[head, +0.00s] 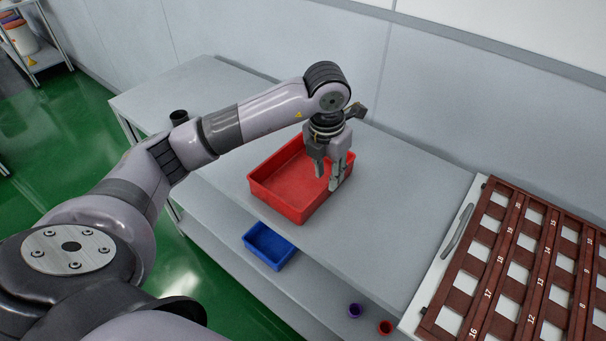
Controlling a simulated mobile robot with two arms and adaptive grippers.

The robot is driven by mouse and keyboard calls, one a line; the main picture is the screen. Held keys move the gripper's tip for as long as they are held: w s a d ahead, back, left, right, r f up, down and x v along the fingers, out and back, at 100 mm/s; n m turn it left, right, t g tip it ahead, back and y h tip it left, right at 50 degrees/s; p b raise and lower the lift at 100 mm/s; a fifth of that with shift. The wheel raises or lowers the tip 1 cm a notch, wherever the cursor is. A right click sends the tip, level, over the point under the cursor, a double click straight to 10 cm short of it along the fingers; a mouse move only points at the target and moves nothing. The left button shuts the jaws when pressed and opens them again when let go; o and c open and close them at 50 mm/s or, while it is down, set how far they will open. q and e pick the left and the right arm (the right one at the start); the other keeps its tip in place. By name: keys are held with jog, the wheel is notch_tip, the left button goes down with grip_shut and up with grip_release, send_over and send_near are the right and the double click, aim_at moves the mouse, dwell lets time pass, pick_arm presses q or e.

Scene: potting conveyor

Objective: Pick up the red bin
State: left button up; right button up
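The red bin (277,200) is an open, empty-looking rectangular tray on the grey table (388,225), in the middle of the head view. My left gripper (328,183) points down over the bin's right side. One finger shows inside the bin and the other is near its right wall. The fingers look apart, with a gap between them. I cannot tell whether they touch the wall. The gripper and wrist hide part of the bin's far right side. My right gripper is not in view.
A blue bin (268,247) sits on a lower shelf, with a purple pot (355,311) and a red pot (385,327) farther right. A dark cup (179,117) stands at the table's left. A numbered brown rack (520,265) fills the right. A wall runs behind.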

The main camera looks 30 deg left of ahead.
aim_at(328, 196)
pick_arm(q)
jog(key=f+p, duration=0.1)
jog(key=f, duration=0.1)
jog(key=w+f+p, duration=0.1)
jog(key=f, duration=0.1)
jog(key=shift+d+f, duration=0.1)
jog(key=shift+f, duration=0.6)
jog(key=shift+c, duration=0.3)
grip_shut()
